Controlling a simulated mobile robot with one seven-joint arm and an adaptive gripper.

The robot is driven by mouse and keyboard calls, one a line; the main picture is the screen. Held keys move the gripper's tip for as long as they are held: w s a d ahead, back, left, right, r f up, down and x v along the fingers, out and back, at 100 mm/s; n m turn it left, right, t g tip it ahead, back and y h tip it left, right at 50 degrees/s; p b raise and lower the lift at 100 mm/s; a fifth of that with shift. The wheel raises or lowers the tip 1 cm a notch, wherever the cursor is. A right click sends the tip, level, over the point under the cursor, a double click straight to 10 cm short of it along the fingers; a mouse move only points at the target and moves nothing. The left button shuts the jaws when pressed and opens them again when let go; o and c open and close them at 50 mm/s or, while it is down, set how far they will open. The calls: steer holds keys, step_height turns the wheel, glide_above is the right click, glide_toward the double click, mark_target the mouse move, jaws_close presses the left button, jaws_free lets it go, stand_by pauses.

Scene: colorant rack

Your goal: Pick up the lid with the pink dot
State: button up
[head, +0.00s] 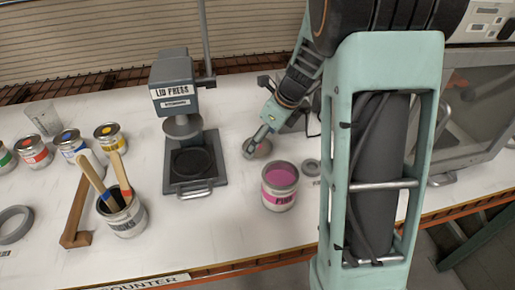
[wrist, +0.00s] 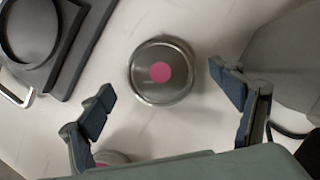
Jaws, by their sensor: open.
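The lid with the pink dot (wrist: 162,72) is a round grey metal disc with a pink spot at its centre. It lies flat on the white counter, ahead of my open fingers in the wrist view. In the head view the lid (head: 262,150) is partly hidden by my gripper (head: 257,142), which is low over the counter beside it. In the wrist view my gripper (wrist: 165,115) is open and empty, its two blue-padded fingers apart, with the lid between and beyond their tips.
An open can of pink paint (head: 280,187) stands in front of my gripper. The lid press (head: 183,130) is to the left, its base (wrist: 45,50) also in the wrist view. A brush can (head: 125,218) and several small paint cans are farther left.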

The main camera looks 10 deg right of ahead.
steer(key=shift+x, duration=0.75)
steer(key=shift+c, duration=0.5)
steer(key=c, duration=0.7)
steer(key=shift+r, duration=0.2)
steer(key=shift+c, duration=0.2)
